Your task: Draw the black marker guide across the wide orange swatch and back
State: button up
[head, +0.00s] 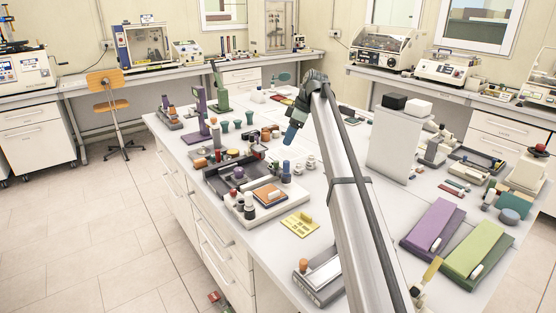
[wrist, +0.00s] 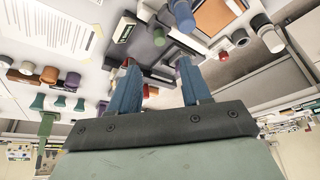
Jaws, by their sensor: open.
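An orange swatch (head: 268,194) lies on a pale tray (head: 281,208) on the central bench. In the wrist view an orange-brown patch (wrist: 214,14) at the top edge looks like the same swatch. I cannot tell for sure which piece is the black marker guide; small black and white upright pieces (head: 249,208) stand at the swatch's left. My gripper (head: 291,138) hangs above the bench, beyond the swatch, apart from it. In the wrist view its two blue fingers (wrist: 157,78) are spread with nothing between them.
A dark tray (head: 222,184) with small parts adjoins the swatch tray. A blue-topped cylinder (head: 287,167) and white cups (head: 311,162) stand nearby. A yellow plate (head: 300,224) lies in front. Purple (head: 432,228) and green (head: 478,250) ramps stand right. My arm crosses the bench's middle.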

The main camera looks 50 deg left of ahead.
send_near(281, 171)
jog(key=a+f, duration=0.1)
jog(key=s+a+f, duration=0.1)
jog(key=a+f, duration=0.1)
jog(key=s+a+f, duration=0.1)
jog(key=a+f, duration=0.1)
jog(key=shift+s+f, duration=0.1)
jog(key=shift+s, duration=0.05)
grip_shut()
dwell(0.4)
